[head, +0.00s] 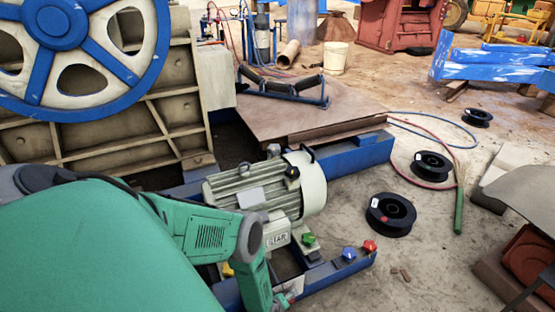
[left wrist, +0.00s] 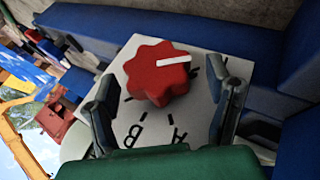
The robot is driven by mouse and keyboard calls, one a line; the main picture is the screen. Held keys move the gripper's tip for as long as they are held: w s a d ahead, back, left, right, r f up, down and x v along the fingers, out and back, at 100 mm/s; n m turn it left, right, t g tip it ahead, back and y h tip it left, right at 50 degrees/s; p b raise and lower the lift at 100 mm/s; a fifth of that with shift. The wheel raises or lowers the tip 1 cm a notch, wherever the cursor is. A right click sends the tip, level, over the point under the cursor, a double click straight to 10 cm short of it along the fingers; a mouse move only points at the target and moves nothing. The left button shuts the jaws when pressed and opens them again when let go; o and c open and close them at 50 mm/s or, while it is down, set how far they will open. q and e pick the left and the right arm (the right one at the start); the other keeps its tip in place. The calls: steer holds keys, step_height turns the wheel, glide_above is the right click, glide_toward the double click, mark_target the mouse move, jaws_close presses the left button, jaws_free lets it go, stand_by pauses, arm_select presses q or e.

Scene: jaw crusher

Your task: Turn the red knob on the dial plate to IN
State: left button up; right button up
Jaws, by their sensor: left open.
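The red knob (left wrist: 160,80) has a lobed rim and a white pointer line that points right in the left wrist view. It sits on a pale dial plate (left wrist: 205,45) with dark tick marks and letters, which I cannot read surely. My left gripper (left wrist: 161,84) is open, with its dark fingers apart on both sides of the near part of the knob. I cannot tell whether they touch it. In the head view my green left arm comes in from the left and largely hides the gripper. My right gripper is not in view.
A grey motor (head: 265,192) stands close behind my left arm. Green (head: 308,239), blue (head: 349,253) and red (head: 369,246) small knobs sit along the blue frame (head: 335,272). Black spools (head: 390,214) and hoses lie on the floor to the right. A blue-spoked flywheel (head: 60,25) stands left.

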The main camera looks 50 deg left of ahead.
arm_select(q)
steer(key=v, duration=1)
steer(key=shift+s+r, duration=0.2)
steer(key=shift+s, duration=0.1)
steer(key=w+d+r+m+g+y+p, duration=0.1)
steer(key=w+r+g, duration=0.1)
steer(key=w+g, duration=0.1)
steer(key=w+d+r+g+y, duration=0.1)
steer(key=w+d+r+g, duration=0.1)
steer(key=w+g, duration=0.1)
steer(key=shift+h, duration=0.3)
steer(key=b+x, duration=0.7)
steer(key=x, duration=0.7)
steer(key=shift+w+a, duration=0.1)
steer(key=shift+a, duration=0.15)
